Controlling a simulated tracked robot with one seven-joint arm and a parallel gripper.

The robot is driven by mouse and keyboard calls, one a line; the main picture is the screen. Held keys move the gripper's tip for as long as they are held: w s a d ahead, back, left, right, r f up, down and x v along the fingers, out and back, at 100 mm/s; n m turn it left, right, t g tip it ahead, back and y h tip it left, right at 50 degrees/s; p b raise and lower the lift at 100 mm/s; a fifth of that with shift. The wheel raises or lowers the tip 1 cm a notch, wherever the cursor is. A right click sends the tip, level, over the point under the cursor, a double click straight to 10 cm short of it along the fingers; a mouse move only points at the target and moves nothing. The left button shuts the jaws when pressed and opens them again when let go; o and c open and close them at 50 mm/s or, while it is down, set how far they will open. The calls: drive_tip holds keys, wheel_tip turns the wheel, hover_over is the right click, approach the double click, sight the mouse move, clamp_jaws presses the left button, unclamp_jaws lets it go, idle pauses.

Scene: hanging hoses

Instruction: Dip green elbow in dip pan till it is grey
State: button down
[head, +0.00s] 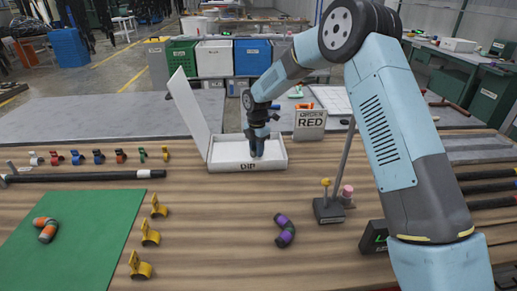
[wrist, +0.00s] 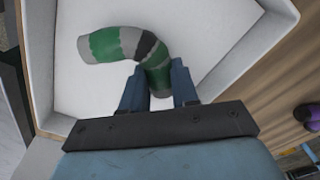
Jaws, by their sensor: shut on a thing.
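My gripper (head: 257,153) is inside the white dip pan (head: 275,163), which stands on the wooden table with its lid (head: 186,110) raised at the left. In the wrist view my gripper (wrist: 158,88) is shut on one end of the green elbow (wrist: 104,46). The elbow is a bent pipe piece, green with grey patches and ends and a dark band near the bend. It is over the pan's white floor (wrist: 205,25); I cannot tell whether it touches it. The head view hides the elbow behind the gripper.
A purple and dark elbow (head: 285,230) lies on the table in front. An orange and grey piece (head: 46,229) lies on a green mat (head: 100,235). Yellow clips (head: 150,234) stand beside the mat. A sign reading RED (head: 310,121) stands right of the pan. A small stand (head: 328,209) is nearer.

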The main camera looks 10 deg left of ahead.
drive_tip(key=shift+w+d+r, duration=0.15)
drive_tip(key=shift+w+d, duration=0.1)
drive_tip(key=shift+r, duration=0.45)
drive_tip(key=shift+d+r, duration=0.1)
drive_tip(key=shift+r, duration=2.95)
wheel_tip(320, 180, up, 4)
drive_tip(key=shift+s+a, duration=0.2)
